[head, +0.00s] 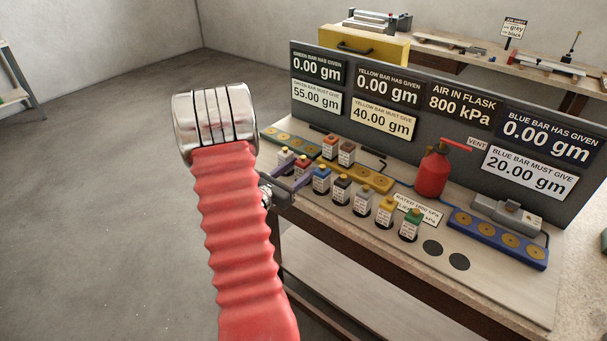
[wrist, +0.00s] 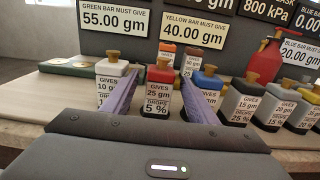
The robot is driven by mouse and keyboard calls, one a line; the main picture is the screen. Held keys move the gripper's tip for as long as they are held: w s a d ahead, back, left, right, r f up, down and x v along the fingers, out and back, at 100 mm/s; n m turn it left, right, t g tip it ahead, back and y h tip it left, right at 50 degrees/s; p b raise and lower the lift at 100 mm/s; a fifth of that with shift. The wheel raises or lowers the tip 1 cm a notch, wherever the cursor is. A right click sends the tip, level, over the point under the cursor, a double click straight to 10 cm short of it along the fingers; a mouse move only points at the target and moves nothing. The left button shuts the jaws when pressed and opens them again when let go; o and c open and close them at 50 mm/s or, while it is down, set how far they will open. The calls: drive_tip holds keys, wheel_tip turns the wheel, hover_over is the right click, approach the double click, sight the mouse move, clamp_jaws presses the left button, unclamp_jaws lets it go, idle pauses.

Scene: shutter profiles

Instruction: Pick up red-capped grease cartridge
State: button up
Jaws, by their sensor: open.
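The red-capped grease cartridge (wrist: 158,92) stands upright in the wrist view, with a brass-coloured tip and a white label reading "GIVES 25 gm, DROPS 5 %". It also shows in the head view (head: 302,166), in the front row of the bench. My gripper (wrist: 160,75) is open, its two purple fingers showing on either side of the red-capped cartridge. The left finger partly covers the white-capped cartridge (wrist: 106,73), and the right finger partly covers the blue-capped one (wrist: 209,84). I cannot tell whether a finger touches any cartridge. In the head view my gripper (head: 297,173) is at the row's left end.
Black (head: 342,189), grey, yellow and green-capped cartridges continue the row to the right. Orange (head: 329,147) and brown-capped ones stand behind.

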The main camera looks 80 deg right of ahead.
drive_tip(key=shift+c, duration=0.3)
drive_tip(key=c, duration=1.2)
drive_tip(key=shift+r, duration=0.1)
drive_tip(key=shift+c, duration=0.2)
drive_tip(key=shift+r, duration=4.95)
